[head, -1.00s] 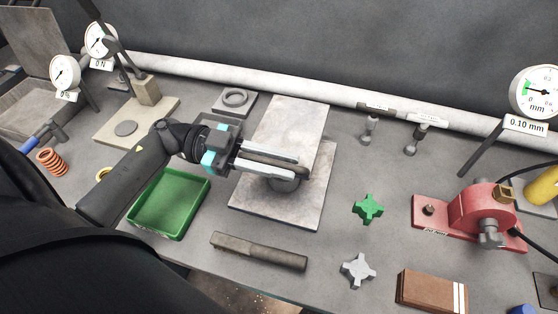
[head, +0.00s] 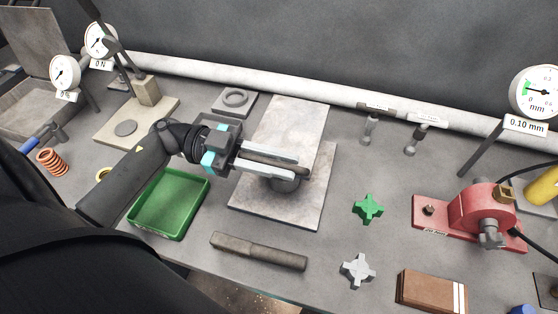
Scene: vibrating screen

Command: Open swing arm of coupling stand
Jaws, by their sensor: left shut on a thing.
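The coupling stand appears to be the grey metal base plate (head: 305,211) in the middle of the bench, with a paler plate (head: 301,113) behind it. A dark round hub (head: 286,186) shows just below my left gripper's fingers. My left gripper (head: 303,168) reaches in from the left over the stand, its two long pale fingers pointing right. It is shut on a part of the stand, apparently the swing arm, which the fingers mostly hide. How far the swing arm is turned cannot be told. My right gripper is not in view.
A green tray (head: 162,231) lies left of the stand. A dark bar (head: 258,251) lies in front. A green spider (head: 368,208) and a grey spider (head: 357,270) lie right. A red fixture (head: 481,207) stands far right. A ring block (head: 234,103) is behind.

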